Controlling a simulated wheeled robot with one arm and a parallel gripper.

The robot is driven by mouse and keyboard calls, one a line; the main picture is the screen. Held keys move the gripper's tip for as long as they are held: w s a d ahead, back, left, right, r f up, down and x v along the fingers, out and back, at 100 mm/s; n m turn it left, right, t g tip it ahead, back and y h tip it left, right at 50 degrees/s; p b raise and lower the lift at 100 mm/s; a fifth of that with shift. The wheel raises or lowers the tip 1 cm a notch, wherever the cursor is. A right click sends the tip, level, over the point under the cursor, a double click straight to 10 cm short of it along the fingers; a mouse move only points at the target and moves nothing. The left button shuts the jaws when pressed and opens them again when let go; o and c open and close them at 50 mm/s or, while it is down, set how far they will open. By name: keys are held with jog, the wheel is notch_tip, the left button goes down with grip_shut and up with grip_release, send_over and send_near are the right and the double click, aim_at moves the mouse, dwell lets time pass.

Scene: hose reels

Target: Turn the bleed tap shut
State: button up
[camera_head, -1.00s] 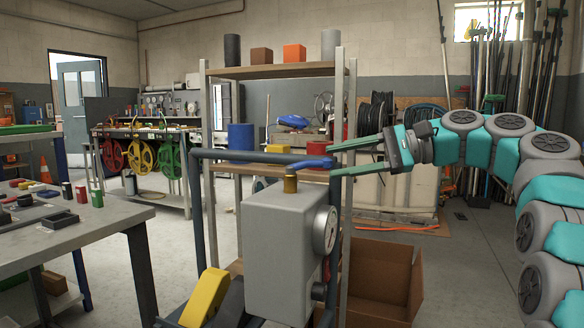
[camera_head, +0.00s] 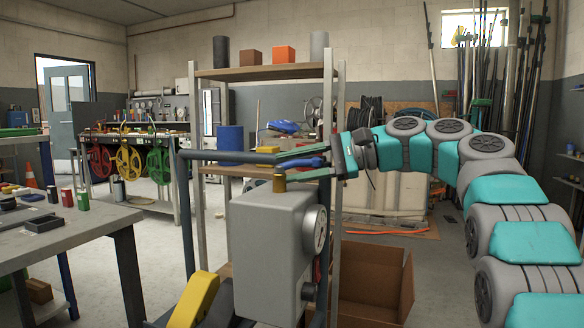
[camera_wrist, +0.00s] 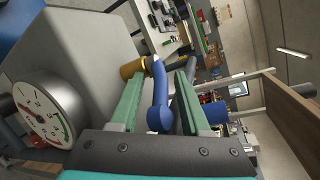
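The bleed tap has a blue lever (camera_head: 308,163) on a brass stem (camera_head: 279,183), on top of a grey box (camera_head: 268,235). In the head view the lever points right, towards my arm. My gripper (camera_head: 282,168) reaches in from the right, with its green fingers along the lever's two sides. In the wrist view the lever (camera_wrist: 160,100) lies between the fingers of my gripper (camera_wrist: 158,78), with gaps on both sides. The gripper is open. The brass stem (camera_wrist: 132,67) shows beside the left fingertip and is partly hidden.
A round gauge (camera_head: 316,230) is on the box's right side. A dark pipe frame (camera_head: 186,215) stands left of the box, and a shelf rack (camera_head: 328,120) stands behind. An open cardboard box (camera_head: 372,285) is on the floor at right. A grey workbench (camera_head: 60,235) is at left.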

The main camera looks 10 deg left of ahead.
grip_shut()
dwell(1.2)
